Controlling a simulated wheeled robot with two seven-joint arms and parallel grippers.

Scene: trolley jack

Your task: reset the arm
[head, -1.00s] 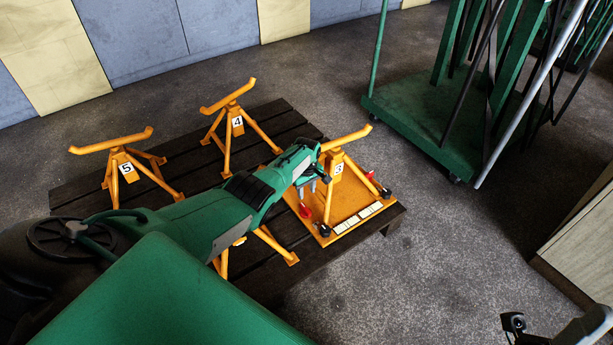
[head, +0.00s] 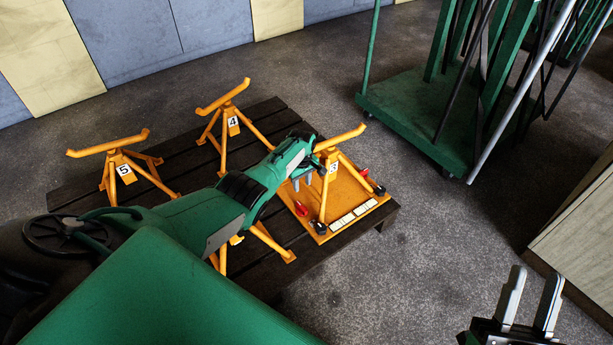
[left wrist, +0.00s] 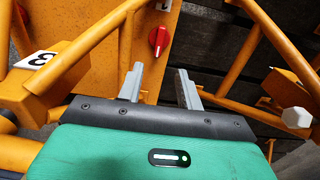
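My left gripper (head: 308,180) is open and empty. It hangs over the orange base plate (head: 345,197), close beside the orange stand marked 3 (head: 330,160). In the left wrist view its two grey fingers (left wrist: 160,85) stand apart with nothing between them. A red knob (left wrist: 160,38) lies beyond the fingertips on the orange plate; a red knob also shows in the head view (head: 301,208). My right gripper (head: 530,300) is at the bottom right of the head view, fingers up, open and empty, over the grey floor.
Orange stands marked 4 (head: 230,115) and 5 (head: 118,165) stand on the dark slatted pallet (head: 90,195). A green trolley (head: 415,120) with upright bars is at the back right. A pale cabinet (head: 580,235) is at the right edge. Floor between is clear.

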